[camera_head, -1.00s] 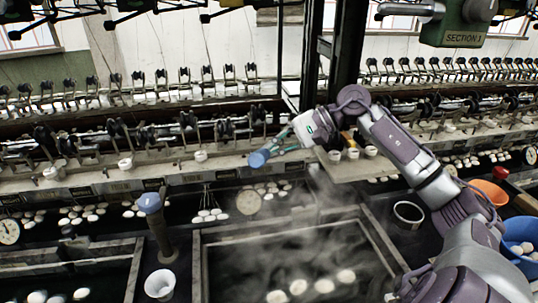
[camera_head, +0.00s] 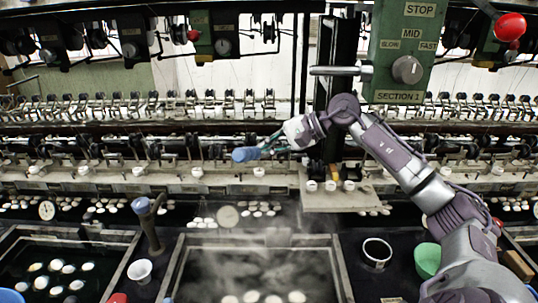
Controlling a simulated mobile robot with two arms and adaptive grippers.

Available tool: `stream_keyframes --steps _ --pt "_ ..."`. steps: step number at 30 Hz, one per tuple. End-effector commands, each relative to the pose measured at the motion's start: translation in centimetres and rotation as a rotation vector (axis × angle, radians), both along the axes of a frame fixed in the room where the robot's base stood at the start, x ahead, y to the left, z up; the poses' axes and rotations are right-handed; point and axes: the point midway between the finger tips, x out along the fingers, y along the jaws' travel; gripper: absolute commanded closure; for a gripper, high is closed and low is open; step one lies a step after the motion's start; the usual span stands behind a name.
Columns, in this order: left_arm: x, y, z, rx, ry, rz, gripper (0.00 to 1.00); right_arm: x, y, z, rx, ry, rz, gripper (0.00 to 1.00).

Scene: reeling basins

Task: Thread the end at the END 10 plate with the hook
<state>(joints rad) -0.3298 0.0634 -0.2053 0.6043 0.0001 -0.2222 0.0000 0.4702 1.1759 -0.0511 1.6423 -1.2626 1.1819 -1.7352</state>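My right gripper (camera_head: 275,147) reaches in from the right, in front of the reeling machine. Its fingers are small and partly hidden, but they appear closed on a blue-ended tool (camera_head: 246,154) that points left. I cannot make out a hook tip on it. The tool's blue end overlaps the machine's pale front ledge (camera_head: 165,180) in the view; I cannot tell whether they touch. Small plates along the ledge are too small to read, so I cannot tell which is END 10. The thread end does not show. My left gripper is not in view.
A steaming basin (camera_head: 180,268) with cocoons lies front centre, another basin (camera_head: 122,270) at left. A blue-topped post (camera_head: 141,206), a white cup (camera_head: 140,270), a dark-mouthed pot (camera_head: 376,254) and a green bowl (camera_head: 427,260) stand near. A green SECTION 1 control box (camera_head: 402,55) hangs above right.

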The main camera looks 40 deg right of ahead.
Motion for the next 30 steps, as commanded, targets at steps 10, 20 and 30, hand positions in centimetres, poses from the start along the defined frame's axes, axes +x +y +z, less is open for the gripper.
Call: stream_keyframes --steps 10,20,30 --pt "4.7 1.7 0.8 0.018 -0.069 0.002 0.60 1.1 -1.4 -1.0 0.005 0.001 -0.011 1.00" --pt "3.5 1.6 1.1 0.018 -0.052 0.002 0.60 2.7 -4.2 -3.8 0.003 -0.001 -0.009 1.00" --pt "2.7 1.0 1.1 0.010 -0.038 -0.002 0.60 3.4 -5.4 -5.1 0.001 -0.002 -0.007 1.00"
